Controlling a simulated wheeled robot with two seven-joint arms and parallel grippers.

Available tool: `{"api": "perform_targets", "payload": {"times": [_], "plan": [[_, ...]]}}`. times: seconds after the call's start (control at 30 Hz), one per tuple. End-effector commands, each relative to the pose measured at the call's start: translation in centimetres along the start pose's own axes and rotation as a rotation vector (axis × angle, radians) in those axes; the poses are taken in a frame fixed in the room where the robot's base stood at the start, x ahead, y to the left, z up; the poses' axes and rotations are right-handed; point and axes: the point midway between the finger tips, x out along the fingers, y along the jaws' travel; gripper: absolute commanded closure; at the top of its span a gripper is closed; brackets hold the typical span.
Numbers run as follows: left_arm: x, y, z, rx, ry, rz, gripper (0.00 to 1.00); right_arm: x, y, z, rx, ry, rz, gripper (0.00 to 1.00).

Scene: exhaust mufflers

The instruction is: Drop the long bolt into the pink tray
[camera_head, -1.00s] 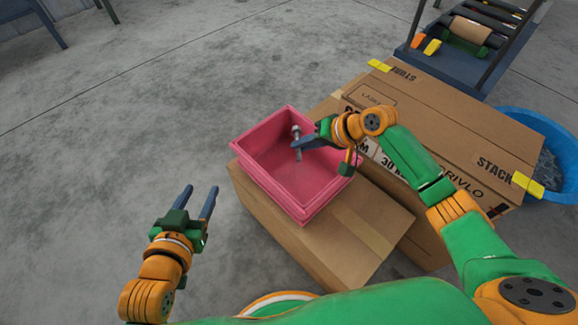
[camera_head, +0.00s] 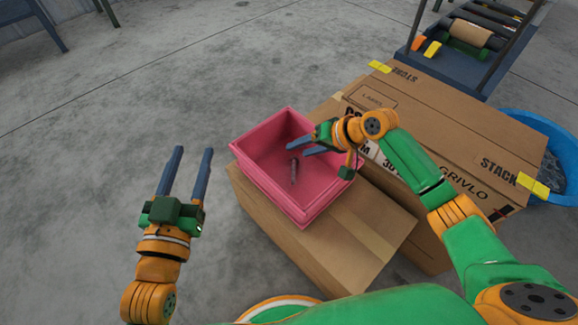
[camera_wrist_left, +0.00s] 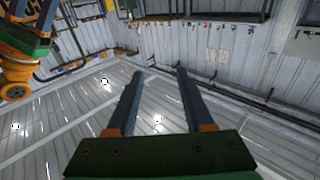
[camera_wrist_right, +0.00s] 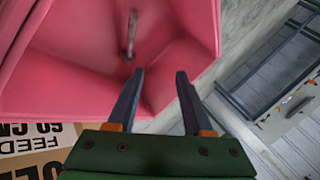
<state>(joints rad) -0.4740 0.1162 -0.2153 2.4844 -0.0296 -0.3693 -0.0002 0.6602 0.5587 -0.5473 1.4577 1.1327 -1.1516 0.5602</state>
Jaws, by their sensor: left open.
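The pink tray (camera_head: 318,207) sits on a cardboard box in the middle of the head view. The long bolt (camera_head: 293,172) is inside the tray, apart from my right gripper; it also shows in the right wrist view (camera_wrist_right: 131,36). I cannot tell whether it is resting or still falling. My right gripper (camera_head: 297,148) is open and empty over the tray's right part, its fingers pointing left. My left gripper (camera_head: 193,150) is open and empty, left of the tray and above the floor.
The cardboard box (camera_head: 345,242) under the tray stands beside a larger cardboard box (camera_head: 455,125). A blue tub (camera_head: 555,150) is at the right, and a roller stand (camera_head: 470,45) is at the back right.

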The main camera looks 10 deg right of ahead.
Motion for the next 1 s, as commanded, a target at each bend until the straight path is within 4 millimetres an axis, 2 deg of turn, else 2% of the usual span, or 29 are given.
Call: {"api": "perform_targets", "payload": {"times": [0.27, 0.33, 0.43, 0.53, 0.67, 0.8, 1.0], "plan": [[0.0, 0.0, 0.1, 0.0, -0.004, 0.0, 0.48, 0.0, 0.0, 0.0, 0.0, -0.001, 0.001, 0.49], [-0.1, -0.1, 0.6, -0.001, -0.036, -0.002, 0.48, -0.2, 0.0, 0.0, 0.0, -0.001, 0.001, 0.49], [-0.4, -0.3, 2.7, -0.004, -0.154, -0.007, 0.48, -0.9, -0.1, 0.0, 0.001, -0.001, 0.001, 0.49], [-1.4, -0.6, 5.8, -0.008, -0.328, -0.016, 0.48, -1.8, -0.1, -0.1, 0.001, -0.001, 0.001, 0.49], [-3.7, -0.9, 9.7, -0.016, -0.559, -0.024, 0.48, -3.0, -0.1, -0.1, 0.001, -0.001, 0.002, 0.49], [-7.2, -1.2, 13.2, -0.026, -0.801, -0.034, 0.48, -4.2, -0.1, -0.1, 0.001, -0.001, 0.001, 0.49], [-12.8, -1.3, 16.5, -0.044, -1.116, -0.041, 0.48, -5.9, -0.1, -0.1, 0.001, -0.001, 0.001, 0.49]]}}
